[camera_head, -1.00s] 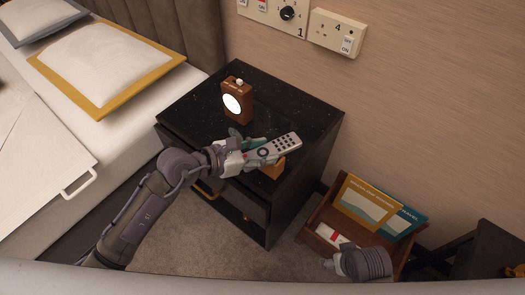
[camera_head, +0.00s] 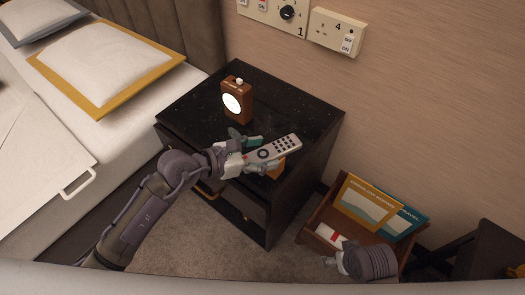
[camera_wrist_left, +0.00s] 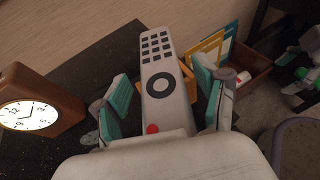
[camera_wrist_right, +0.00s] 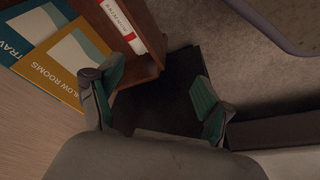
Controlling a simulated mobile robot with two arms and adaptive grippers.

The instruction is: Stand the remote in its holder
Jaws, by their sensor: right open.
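The grey remote (camera_head: 275,149) with dark buttons is over the orange-brown holder (camera_head: 277,171) at the nightstand's front edge. It is tilted in the picture; I cannot tell whether it is inside the holder or rests on it. My left gripper (camera_head: 258,155) is around the remote's near end. In the left wrist view the remote (camera_wrist_left: 165,85) lies between the open fingers, with a gap on each side, and the holder (camera_wrist_left: 181,75) shows partly behind it. My right gripper (camera_wrist_right: 160,100) is open and empty, low beside the wooden magazine box.
A brown clock (camera_head: 238,100) stands farther back on the black nightstand (camera_head: 300,110). The wooden box (camera_head: 318,220) on the right holds brochures (camera_head: 368,204) and a red-and-white item. The bed (camera_head: 110,110) is on the left; sockets (camera_head: 337,32) are on the wall.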

